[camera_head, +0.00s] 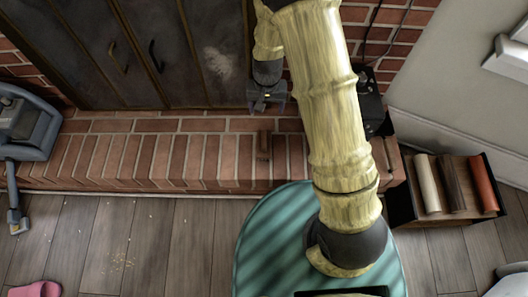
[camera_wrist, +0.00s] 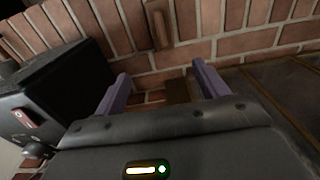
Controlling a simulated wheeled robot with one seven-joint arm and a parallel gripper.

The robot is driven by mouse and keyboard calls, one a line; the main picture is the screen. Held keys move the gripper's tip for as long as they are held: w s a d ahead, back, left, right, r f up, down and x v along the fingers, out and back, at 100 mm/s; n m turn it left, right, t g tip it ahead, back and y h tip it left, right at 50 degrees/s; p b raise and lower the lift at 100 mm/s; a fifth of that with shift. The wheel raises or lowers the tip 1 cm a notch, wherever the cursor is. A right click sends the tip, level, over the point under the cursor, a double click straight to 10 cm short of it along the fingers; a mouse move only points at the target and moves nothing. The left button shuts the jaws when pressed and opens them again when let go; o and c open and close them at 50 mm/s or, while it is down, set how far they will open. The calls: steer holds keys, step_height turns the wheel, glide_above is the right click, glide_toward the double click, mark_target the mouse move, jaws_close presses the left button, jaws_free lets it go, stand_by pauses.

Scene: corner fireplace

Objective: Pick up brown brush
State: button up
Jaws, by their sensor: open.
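The brown brush (camera_head: 264,144) is a small narrow brown piece on the brick hearth, near its front edge. In the wrist view the brush (camera_wrist: 158,27) shows at the top, beyond the fingertips and apart from them. My gripper (camera_head: 267,108) hangs over the hearth, just behind the brush as the head view shows it. In the wrist view my gripper (camera_wrist: 160,78) has its two purple fingers spread wide, with no brush between them. A brown patch shows between the fingers; I cannot tell what it is.
A black box (camera_head: 370,98) stands on the hearth right of my gripper. Dark metal fireplace doors (camera_head: 150,52) are behind. A dark crate (camera_head: 402,205) with several rolls stands on the floor at right. The hearth left of the brush is clear.

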steer(key=b, duration=0.2)
glide_above(264, 142)
steer(key=w, duration=0.3)
step_height(264, 142, down, 6)
steer(key=shift+s+a+r, duration=0.15)
steer(key=shift+a+r, duration=0.1)
steer(key=shift+r, duration=0.05)
steer(key=shift+f, duration=0.1)
step_height(264, 142, down, 12)
steer(key=b, duration=0.6)
steer(key=f+b, duration=0.4)
steer(key=f, duration=0.1)
steer(key=shift+s+d+f, duration=0.2)
steer(key=shift+s+d, duration=0.1)
steer(key=shift+s, duration=0.1)
steer(key=shift+r, duration=0.1)
